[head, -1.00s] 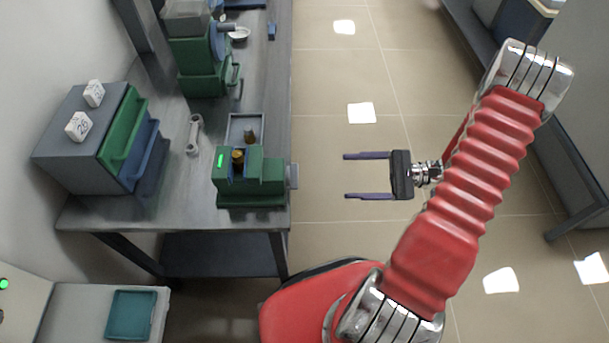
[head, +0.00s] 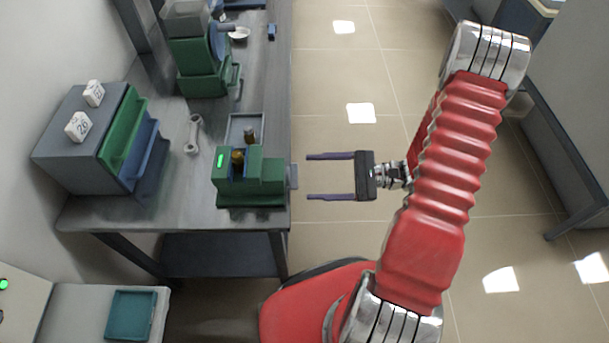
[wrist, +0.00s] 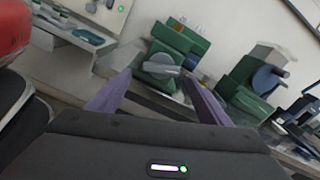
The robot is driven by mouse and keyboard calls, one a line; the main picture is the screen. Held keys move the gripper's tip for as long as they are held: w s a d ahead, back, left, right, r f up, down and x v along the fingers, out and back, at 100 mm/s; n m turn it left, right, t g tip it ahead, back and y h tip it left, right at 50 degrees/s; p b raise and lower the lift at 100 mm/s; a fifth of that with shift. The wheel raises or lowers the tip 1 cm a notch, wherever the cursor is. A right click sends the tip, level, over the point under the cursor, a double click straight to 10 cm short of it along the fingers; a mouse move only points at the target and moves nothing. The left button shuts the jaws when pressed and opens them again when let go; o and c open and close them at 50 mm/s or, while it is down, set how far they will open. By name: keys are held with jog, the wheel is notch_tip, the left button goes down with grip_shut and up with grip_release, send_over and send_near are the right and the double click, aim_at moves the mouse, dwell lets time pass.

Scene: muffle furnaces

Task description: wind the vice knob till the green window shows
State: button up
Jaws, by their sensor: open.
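A grey tray (head: 233,128) with a second brass piece and a wrench (head: 194,134) lie behind the vice. A drawer box (head: 75,150) stands at left, a green machine (head: 205,70) at the back. The floor right of the bench is clear.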

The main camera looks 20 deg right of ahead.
aim_at(292, 176)
jog(key=x, duration=0.4)
jog(key=shift+a, duration=0.1)
jog(key=shift+c, duration=0.5)
jog(key=c, duration=0.9)
